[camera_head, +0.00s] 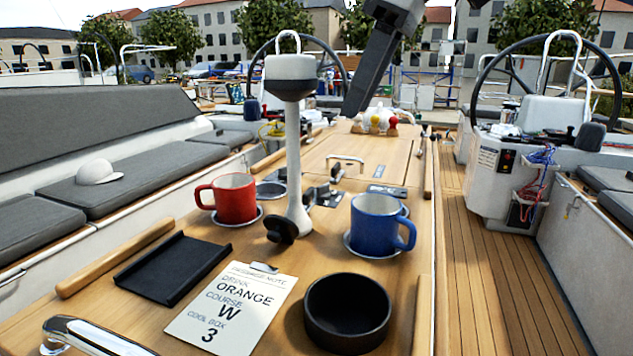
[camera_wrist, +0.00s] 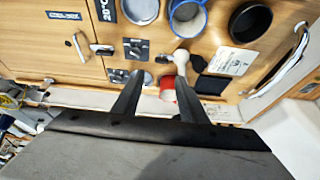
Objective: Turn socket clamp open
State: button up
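A white post with a grey-capped head (camera_head: 291,120) stands upright on the wooden table. A black knob (camera_head: 283,229) sits at its foot, apparently the socket clamp; I cannot tell its setting. The post also shows in the wrist view (camera_wrist: 182,58). A dark part of my arm hangs high behind the post in the head view.
A red mug (camera_head: 235,198) stands left of the post, a blue mug (camera_head: 376,226) right of it. A black bowl (camera_head: 347,308), a note card (camera_head: 231,305) and a black tray (camera_head: 173,268) lie in front. The right-hand deck (camera_head: 480,250) is clear.

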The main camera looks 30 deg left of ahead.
aim_at(310, 190)
jog(key=x, duration=1.1)
jog(key=a+x, duration=0.1)
jog(key=x, duration=0.5)
jog(key=shift+s+a, duration=0.15)
jog(key=shift+s, duration=0.1)
jog(key=shift+r+n, duration=0.1)
jog(key=shift+n, duration=0.2)
jog(key=c, duration=0.8)
